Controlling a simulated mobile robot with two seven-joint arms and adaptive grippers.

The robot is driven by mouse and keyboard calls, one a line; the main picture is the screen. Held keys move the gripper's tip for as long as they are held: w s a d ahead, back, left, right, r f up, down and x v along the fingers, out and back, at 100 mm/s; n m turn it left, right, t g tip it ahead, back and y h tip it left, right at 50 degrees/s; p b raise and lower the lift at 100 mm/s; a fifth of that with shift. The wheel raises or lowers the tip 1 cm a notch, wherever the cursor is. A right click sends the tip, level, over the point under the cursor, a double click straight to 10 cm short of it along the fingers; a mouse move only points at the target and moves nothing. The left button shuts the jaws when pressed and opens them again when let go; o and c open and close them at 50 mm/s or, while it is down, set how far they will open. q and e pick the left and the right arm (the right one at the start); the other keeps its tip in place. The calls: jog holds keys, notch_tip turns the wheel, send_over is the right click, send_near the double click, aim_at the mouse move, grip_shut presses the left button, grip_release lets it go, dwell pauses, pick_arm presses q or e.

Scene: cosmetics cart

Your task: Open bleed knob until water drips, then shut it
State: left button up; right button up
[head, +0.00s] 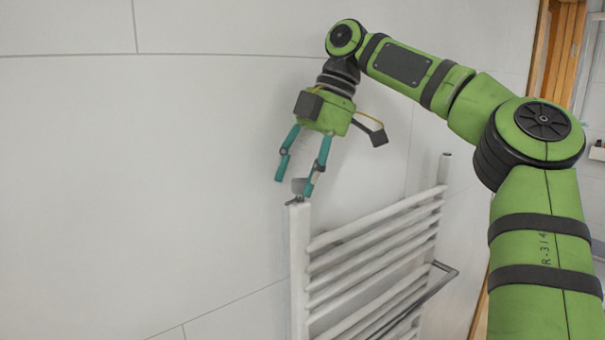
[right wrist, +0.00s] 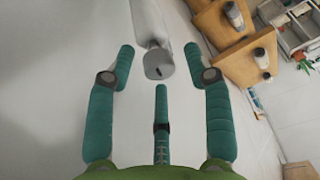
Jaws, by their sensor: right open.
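A white ladder-type towel radiator (head: 293,262) stands against the wall in the head view. A small grey metal knob (head: 299,186) sits at the top of its left post. In the right wrist view the knob (right wrist: 158,64) is a grey round cap with a dark slot at the end of the white post (right wrist: 149,22). My right gripper (head: 295,185), green with teal fingers, is open above the post top. In the wrist view its fingertips (right wrist: 159,56) stand either side of the knob, with gaps showing. A third finger points at it from below. My left gripper is out of view.
A dark rail (head: 440,268) sticks out from the radiator's right side. Bare wall fills the left of the head view. In the wrist view, wooden shelves (right wrist: 220,32) with bottles and a grey compartment tray (right wrist: 297,32) lie at the upper right.

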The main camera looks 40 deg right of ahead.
jog(key=c, duration=0.7)
jog(key=shift+d, duration=0.15)
grip_shut()
jog(key=shift+m, duration=0.5)
jog(key=m+t, duration=0.1)
jog(key=m, duration=0.1)
jog(key=m+t+h, duration=0.1)
jog(key=m, duration=0.2)
jog(key=shift+s+m+h, duration=0.2)
jog(key=shift+m+h, duration=0.1)
jog(key=m, duration=0.2)
jog(key=m+h, duration=0.1)
jog(key=m+t+h, duration=0.1)
jog(key=m, duration=0.1)
jog(key=shift+a+m, duration=0.3)
jog(key=shift+r, duration=0.1)
